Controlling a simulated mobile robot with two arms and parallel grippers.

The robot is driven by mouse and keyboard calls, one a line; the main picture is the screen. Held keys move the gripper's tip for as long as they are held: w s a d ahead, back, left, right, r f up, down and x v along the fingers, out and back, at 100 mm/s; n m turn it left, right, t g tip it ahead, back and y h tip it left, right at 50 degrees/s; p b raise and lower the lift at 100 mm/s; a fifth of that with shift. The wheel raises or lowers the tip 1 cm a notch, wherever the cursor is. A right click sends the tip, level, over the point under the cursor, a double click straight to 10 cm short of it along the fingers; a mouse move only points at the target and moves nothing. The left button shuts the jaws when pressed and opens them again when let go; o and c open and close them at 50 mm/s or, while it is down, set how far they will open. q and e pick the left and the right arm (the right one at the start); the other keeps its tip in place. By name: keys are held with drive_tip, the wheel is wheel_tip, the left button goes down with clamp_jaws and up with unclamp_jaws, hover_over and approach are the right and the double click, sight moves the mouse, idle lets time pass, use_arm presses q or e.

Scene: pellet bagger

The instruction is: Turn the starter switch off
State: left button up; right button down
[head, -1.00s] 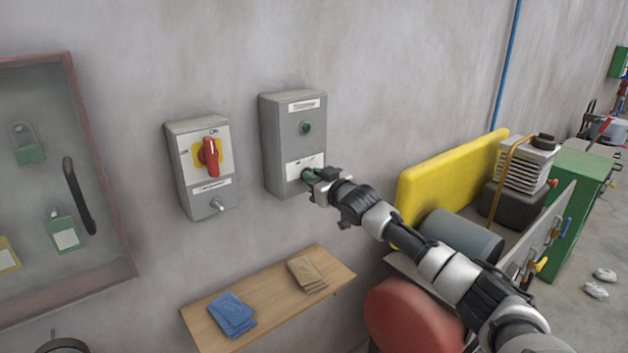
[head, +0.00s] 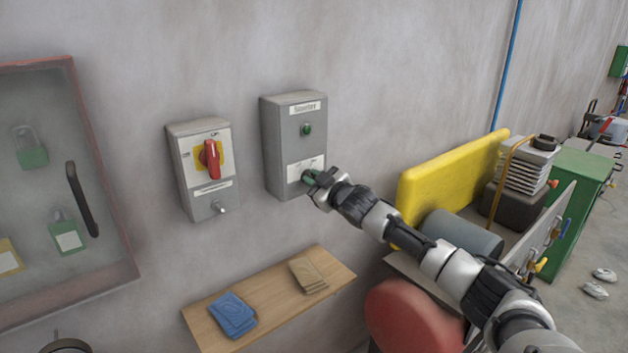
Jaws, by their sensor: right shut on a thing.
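The starter box (head: 283,145) is a grey box on the wall with a label at its top and a green lamp (head: 307,129) below it. My left gripper is not in view.
Left of it is a grey isolator box (head: 204,202) with a red handle (head: 211,159) on yellow. A glass-fronted padlock cabinet (head: 131,262) hangs at far left. Below is a wooden shelf (head: 270,297) with blue and tan cloth-like stacks. A yellow guard (head: 448,172) stands right.

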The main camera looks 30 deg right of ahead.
drive_tip(key=c, duration=1.1)
unclamp_jaws()
drive_tip(key=shift+c, duration=0.2)
drive_tip(key=s+b, duration=0.4)
drive_tip(key=s, duration=0.6)
drive_tip(key=shift+s+d+b, duration=0.35)
drive_tip(key=shift+s+d, duration=0.05)
drive_tip(key=shift+d, duration=0.05)
drive_tip(key=shift+f, duration=0.15)
